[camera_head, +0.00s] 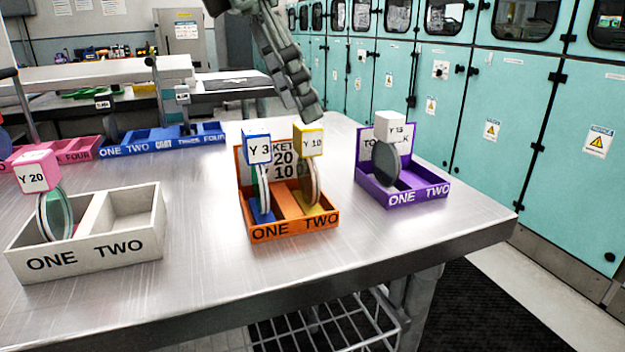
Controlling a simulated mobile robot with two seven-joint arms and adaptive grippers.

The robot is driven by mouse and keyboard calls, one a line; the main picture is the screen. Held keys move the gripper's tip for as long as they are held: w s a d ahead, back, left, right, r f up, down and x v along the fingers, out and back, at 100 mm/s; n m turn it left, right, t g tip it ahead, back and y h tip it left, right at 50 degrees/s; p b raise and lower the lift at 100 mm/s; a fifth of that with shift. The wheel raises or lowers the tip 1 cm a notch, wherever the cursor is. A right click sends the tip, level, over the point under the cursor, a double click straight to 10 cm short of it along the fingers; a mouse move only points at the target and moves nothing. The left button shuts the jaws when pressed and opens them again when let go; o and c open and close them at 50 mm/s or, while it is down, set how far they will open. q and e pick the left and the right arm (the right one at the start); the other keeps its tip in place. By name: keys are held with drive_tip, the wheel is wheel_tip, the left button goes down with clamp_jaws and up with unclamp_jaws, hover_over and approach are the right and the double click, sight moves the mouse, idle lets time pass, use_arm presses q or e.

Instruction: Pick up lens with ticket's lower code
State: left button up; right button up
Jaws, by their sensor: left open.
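The ticket (283,159) stands at the back of the orange box and reads 20 above 10; its left part is hidden. A lens with a yellow block marked Y 10 (311,141) stands in orange compartment TWO. A lens with a blue block marked Y 3 (257,147) stands in compartment ONE. A pink-topped lens marked Y 20 (38,172) stands in the white box's compartment ONE. A white-topped lens (389,126), apparently Y 15, stands in the purple box's compartment ONE. My left gripper (300,110) is open and empty, just above the Y 10 block. My right gripper is out of view.
The orange box (295,227), white box (95,262) and purple box (420,196) stand apart on the metal table (200,290). Blue (160,145) and pink (75,153) boxes stand farther back left. Bare tabletop lies between the boxes. Teal cabinets line the right.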

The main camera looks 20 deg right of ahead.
sight(308, 129)
use_arm(q)
drive_tip(key=x, duration=0.5)
drive_tip(key=shift+a+f, duration=0.1)
drive_tip(key=shift+a, duration=0.1)
clamp_jaws()
